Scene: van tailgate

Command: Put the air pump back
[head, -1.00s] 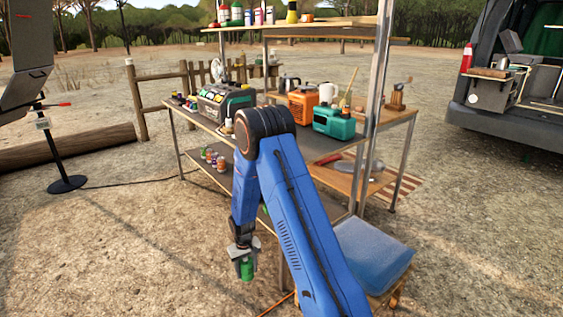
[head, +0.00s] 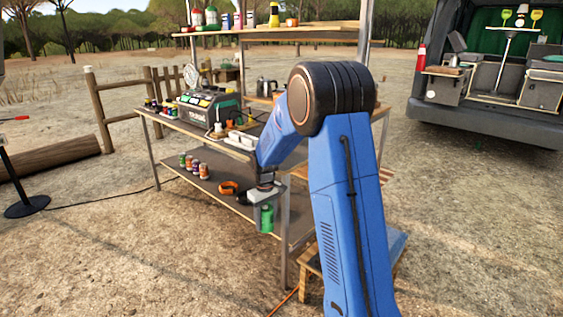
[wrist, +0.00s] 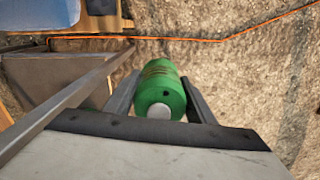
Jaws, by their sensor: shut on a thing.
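My gripper (head: 265,208) is shut on a green cylinder, which I take to be the air pump (head: 267,219). In the wrist view the air pump (wrist: 160,85) sits between the two dark fingers, with a small dark hole and a pale round end facing the camera. In the head view it hangs below the gripper, in front of the workbench's lower shelf (head: 215,194). I cannot tell its exact distance from the shelf edge.
The workbench top (head: 190,122) carries a grey machine (head: 209,108) and small bottles. Several small cans (head: 192,165) and an orange ring (head: 228,188) lie on the lower shelf. An orange cable (wrist: 200,39) runs over the ground. An open van (head: 490,90) stands at the right.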

